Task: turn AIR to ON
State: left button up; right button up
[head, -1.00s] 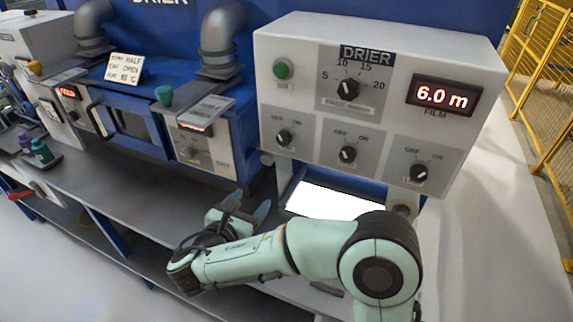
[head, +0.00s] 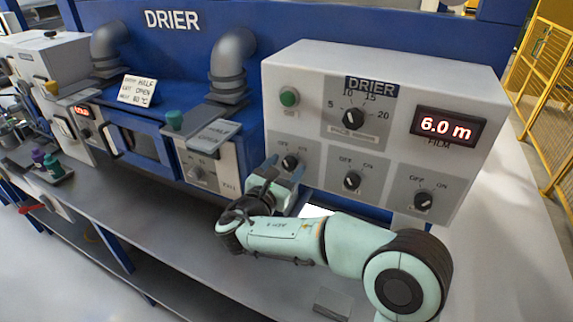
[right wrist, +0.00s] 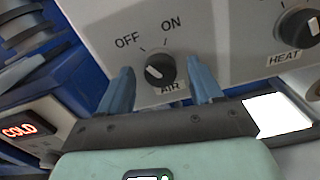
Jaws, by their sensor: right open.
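The AIR knob (right wrist: 160,70) is a small black dial on the grey panel, with OFF at upper left and ON at upper right. Its pale mark appears to lie on the OFF side. In the head view the knob (head: 290,162) is the leftmost of the lower row on the white DRIER box (head: 388,70). My right gripper (head: 285,174) is open, its blue fingers (right wrist: 160,82) on either side of the knob in the wrist view. Contact cannot be told. My left gripper is not in view.
The HEAT knob (right wrist: 298,28) is to the right of AIR. The box also has a green button (head: 289,97), an upper dial (head: 353,118) and a red display (head: 447,126) reading 6.0 m. A COLD display (right wrist: 28,130) is at the left. A lit white panel (right wrist: 278,114) lies below.

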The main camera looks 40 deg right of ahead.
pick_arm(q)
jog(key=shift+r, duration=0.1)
pick_arm(e)
jog(key=shift+w+d, duration=0.2)
jog(key=shift+d, duration=0.2)
jog(key=c, duration=1.1)
jog(key=shift+o, duration=0.2)
